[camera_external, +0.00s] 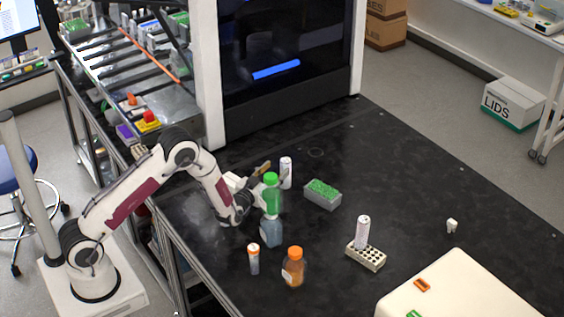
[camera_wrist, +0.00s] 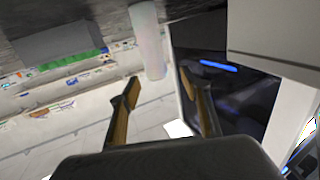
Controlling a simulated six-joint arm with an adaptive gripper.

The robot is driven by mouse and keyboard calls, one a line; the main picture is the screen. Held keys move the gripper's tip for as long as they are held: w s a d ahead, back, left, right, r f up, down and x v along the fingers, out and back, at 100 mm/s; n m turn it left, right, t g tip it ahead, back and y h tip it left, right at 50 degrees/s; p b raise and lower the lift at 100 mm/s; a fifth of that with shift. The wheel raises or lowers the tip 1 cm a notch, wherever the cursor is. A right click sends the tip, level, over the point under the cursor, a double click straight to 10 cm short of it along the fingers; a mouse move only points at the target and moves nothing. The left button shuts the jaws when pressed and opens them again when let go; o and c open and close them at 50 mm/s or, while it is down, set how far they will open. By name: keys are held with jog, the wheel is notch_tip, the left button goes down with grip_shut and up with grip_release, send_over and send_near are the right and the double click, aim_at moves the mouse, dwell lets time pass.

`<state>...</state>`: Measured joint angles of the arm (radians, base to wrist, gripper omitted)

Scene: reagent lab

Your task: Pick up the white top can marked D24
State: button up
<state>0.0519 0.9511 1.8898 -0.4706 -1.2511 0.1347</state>
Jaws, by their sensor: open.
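A white can (camera_external: 286,172) stands upright on the black bench in the external view, just past my fingertips. A similar white can (camera_external: 362,232) stands on a pale rack (camera_external: 367,257) further right. Neither marking is readable, so I cannot tell which is D24. My gripper (camera_external: 264,170) is open and empty, low over the bench; a green bottle partly hides it. In the wrist view, which looks upside down, the can (camera_wrist: 148,42) reaches down between and beyond the open fingertips of my gripper (camera_wrist: 160,77), nearer the left finger.
A green-capped bottle (camera_external: 271,200) and a blue-grey bottle (camera_external: 271,233) stand close beside my gripper. A green-topped box (camera_external: 322,194) is right of the near can. An orange-capped tube (camera_external: 254,260) and an orange bottle (camera_external: 293,268) stand in front. The right bench is mostly clear.

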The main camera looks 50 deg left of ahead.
aim_at(283, 164)
jog(key=shift+w+a, duration=0.2)
jog(key=shift+w, duration=0.3)
jog(key=shift+w, duration=0.15)
jog(key=shift+w+a+r, duration=0.2)
jog(key=shift+w, duration=0.6)
jog(key=shift+w+a+r, duration=0.15)
jog(key=shift+w, duration=0.6)
jog(key=shift+x, duration=0.9)
grip_shut()
